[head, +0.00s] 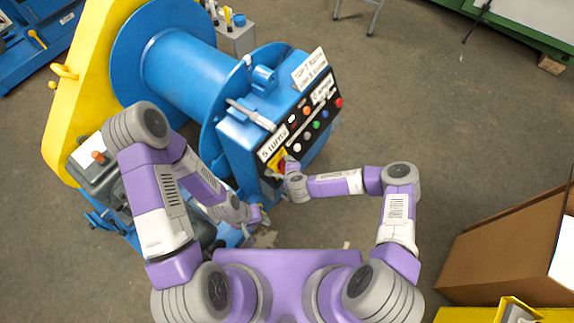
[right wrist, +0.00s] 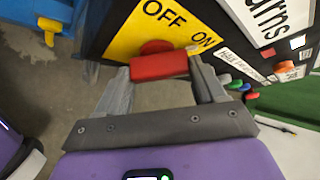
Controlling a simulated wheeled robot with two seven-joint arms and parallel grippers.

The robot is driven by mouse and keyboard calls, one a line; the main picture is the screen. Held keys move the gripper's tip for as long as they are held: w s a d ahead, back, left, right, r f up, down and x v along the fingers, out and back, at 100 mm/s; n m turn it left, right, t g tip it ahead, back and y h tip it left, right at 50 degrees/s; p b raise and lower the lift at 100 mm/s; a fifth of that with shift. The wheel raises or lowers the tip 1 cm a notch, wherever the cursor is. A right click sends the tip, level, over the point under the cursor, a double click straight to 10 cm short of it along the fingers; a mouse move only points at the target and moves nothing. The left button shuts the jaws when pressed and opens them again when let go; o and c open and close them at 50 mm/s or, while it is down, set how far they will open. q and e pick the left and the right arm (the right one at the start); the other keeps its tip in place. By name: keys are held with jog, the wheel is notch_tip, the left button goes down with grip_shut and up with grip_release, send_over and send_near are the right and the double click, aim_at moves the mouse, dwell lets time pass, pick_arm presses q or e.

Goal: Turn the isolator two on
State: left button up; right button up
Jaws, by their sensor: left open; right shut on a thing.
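A red rotary handle (right wrist: 160,67) sits on a yellow plate (right wrist: 130,38) marked OFF and ON in the right wrist view. The handle lies across the lower part of the plate, its right end below the word ON. The plate also shows at the lower left of the black panel in the head view (head: 273,160). My right gripper (right wrist: 161,72) is shut on the red handle, one finger at each end. In the head view my right gripper (head: 284,168) is at the panel and partly hides the handle. My left gripper (head: 258,217) is open and empty, low beside the blue machine. No isolator number is readable.
The black panel (head: 313,110) carries several coloured buttons and white labels on the blue machine (head: 232,140). A large blue drum (head: 180,70) and yellow guard (head: 75,110) stand at the left. A cardboard box (head: 500,240) is at the right. The floor beyond the panel is clear.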

jog(key=shift+r+m+p, duration=0.1)
jog(key=shift+m+p, duration=0.2)
dwell(0.4)
jog(key=o, duration=1)
jog(key=shift+o, duration=0.2)
jog(key=p+v, duration=0.1)
jog(key=v, duration=0.6)
jog(key=shift+r, duration=0.25)
jog(key=shift+d, duration=0.1)
